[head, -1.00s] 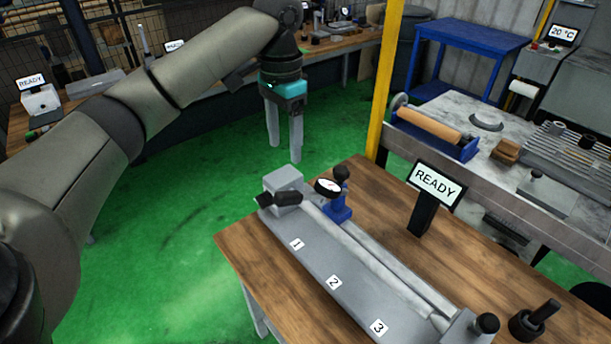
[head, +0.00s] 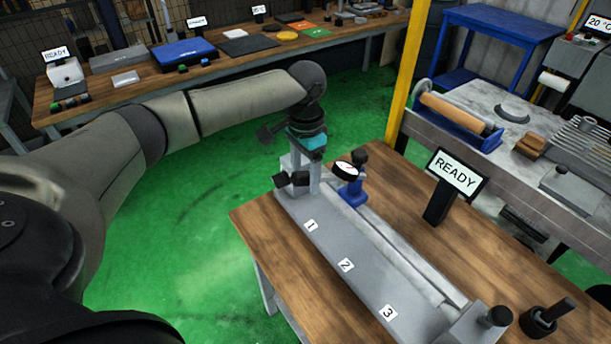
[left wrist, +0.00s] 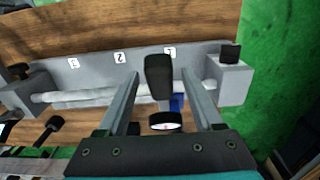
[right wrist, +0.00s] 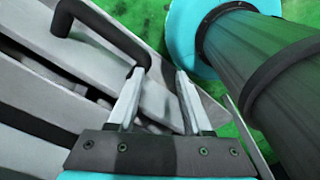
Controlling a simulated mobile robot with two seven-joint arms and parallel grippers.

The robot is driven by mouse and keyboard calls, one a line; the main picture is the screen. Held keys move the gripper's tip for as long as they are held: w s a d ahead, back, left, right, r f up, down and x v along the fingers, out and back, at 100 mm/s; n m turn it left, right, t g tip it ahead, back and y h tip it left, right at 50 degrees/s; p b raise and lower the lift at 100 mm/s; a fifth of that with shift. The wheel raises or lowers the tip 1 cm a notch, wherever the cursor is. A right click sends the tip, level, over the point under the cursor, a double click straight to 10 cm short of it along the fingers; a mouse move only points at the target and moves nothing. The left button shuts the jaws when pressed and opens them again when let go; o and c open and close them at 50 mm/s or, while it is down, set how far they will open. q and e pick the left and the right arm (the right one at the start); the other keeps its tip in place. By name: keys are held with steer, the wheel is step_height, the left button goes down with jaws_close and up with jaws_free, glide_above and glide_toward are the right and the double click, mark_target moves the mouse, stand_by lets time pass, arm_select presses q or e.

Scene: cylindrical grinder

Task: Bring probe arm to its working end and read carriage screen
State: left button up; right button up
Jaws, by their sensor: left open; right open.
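On the wooden table stands a grey bench fixture (head: 345,262) with marks 1, 2 and 3 and a long pale bar. A blue carriage (head: 354,192) with a white dial (head: 346,170) and a black knob (head: 360,157) sits at its far end, near mark 1. A screen (head: 457,174) on a black stand reads READY. My left gripper (head: 308,176) is open and points down over the fixture's far end block, left of the dial. In the left wrist view, the black knob (left wrist: 158,75) appears between its spread fingers, apparently untouched. My right gripper (right wrist: 158,75) is open and empty, outside the head view.
A black holder with a handle (head: 540,318) stands at the table's near right. A yellow post (head: 405,75) and a grey bench (head: 500,105) with a roller are behind. A long bench with another READY screen (head: 57,54) runs along the back. Green floor is clear at left.

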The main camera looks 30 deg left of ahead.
arm_select(q)
steer(key=shift+f, duration=0.35)
steer(key=shift+c, duration=0.4)
jaws_close()
stand_by(0.9)
